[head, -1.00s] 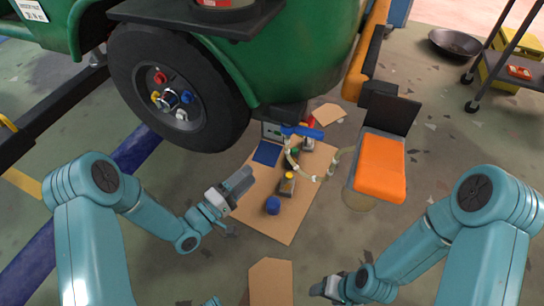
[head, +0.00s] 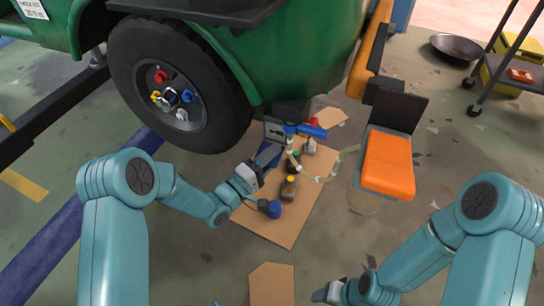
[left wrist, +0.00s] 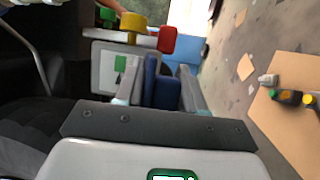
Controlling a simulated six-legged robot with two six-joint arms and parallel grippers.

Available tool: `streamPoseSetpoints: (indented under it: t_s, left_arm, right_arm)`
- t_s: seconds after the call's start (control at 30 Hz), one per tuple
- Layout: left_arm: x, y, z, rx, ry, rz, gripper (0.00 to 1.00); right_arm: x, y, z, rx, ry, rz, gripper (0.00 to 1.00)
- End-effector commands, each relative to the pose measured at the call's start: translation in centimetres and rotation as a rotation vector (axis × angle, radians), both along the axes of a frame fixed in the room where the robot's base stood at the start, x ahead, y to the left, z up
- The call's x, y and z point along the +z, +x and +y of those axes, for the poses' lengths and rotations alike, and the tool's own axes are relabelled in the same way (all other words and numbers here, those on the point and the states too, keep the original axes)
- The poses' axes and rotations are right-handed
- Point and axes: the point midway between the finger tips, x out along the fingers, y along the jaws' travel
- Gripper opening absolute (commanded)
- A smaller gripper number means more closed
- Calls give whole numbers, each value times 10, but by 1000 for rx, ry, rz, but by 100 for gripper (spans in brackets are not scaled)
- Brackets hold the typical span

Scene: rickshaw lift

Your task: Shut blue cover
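The blue cover (head: 268,154) hangs open below a small grey box (head: 275,131) beside the black tyre. In the left wrist view, the blue cover (left wrist: 160,84) is seen nearly edge-on, beside the box's pale face (left wrist: 110,68) with its green mark. My left gripper (head: 266,164) is at the cover. Its fingers (left wrist: 158,92) look apart, one on each side of the blue cover; whether they touch it is unclear. My right gripper (head: 328,292) is low at the bottom of the head view, away from the box, and its finger opening is not clear.
A cardboard sheet (head: 270,228) on the floor holds a blue cap (head: 274,209) and small bottles (head: 289,187). A pale hose (head: 323,178) loops toward an orange-seated chair (head: 388,163). The tyre (head: 178,88) stands close left of the box.

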Motion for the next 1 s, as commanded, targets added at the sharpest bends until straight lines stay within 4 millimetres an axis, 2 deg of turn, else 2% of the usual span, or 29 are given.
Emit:
streamPoseSetpoints:
  t_s: [0.67, 0.87, 1.0]
  left_arm:
    - [3, 0, 1, 1, 10, 31, 0]
    - [10, -2, 1, 1, 34, 100, 0]
    - [17, -3, 2, 2, 65, 193, 0]
  right_arm:
    - [8, -1, 1, 5, 1, 2, 64]
    - [25, -4, 4, 17, 4, 7, 64]
    - [46, -9, 8, 32, 6, 15, 64]
